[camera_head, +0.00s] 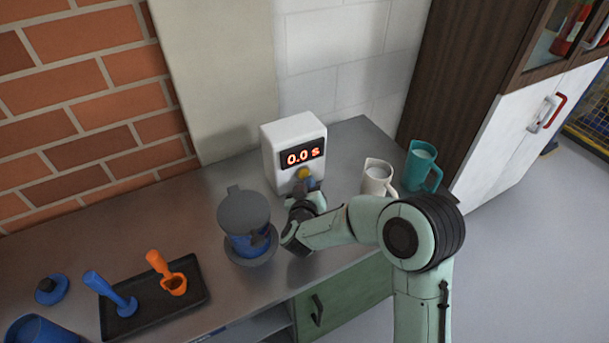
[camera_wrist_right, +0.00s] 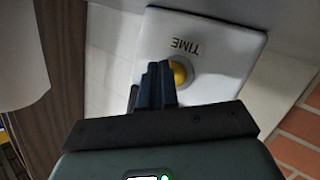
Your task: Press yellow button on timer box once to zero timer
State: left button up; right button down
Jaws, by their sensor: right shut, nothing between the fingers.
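The white timer box (camera_head: 281,150) stands at the back of the counter against the wall, and its red display reads 0.0 s. Its yellow button (camera_head: 303,173) is on the front face below the display. In the right wrist view, the yellow button (camera_wrist_right: 179,73) is partly hidden behind the fingers, below the word TIME on the white box (camera_wrist_right: 215,60). My right gripper (camera_head: 308,184) is shut and empty, with its fingertips at the button. I cannot tell whether they touch it. My left gripper is not in view.
A blue grinder-like device with a grey lid (camera_head: 244,212) stands left of my right gripper. A white mug (camera_head: 376,178) and a teal mug (camera_head: 420,168) stand to the right. A black tray (camera_head: 150,310) with blue and orange tools lies at the left front.

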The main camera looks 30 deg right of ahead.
jog(key=shift+s, duration=0.45)
jog(key=shift+s+a, duration=0.1)
jog(key=shift+s+a, duration=0.15)
jog(key=shift+s, duration=1.05)
jog(key=shift+s+a, duration=0.1)
jog(key=shift+s, duration=1.1)
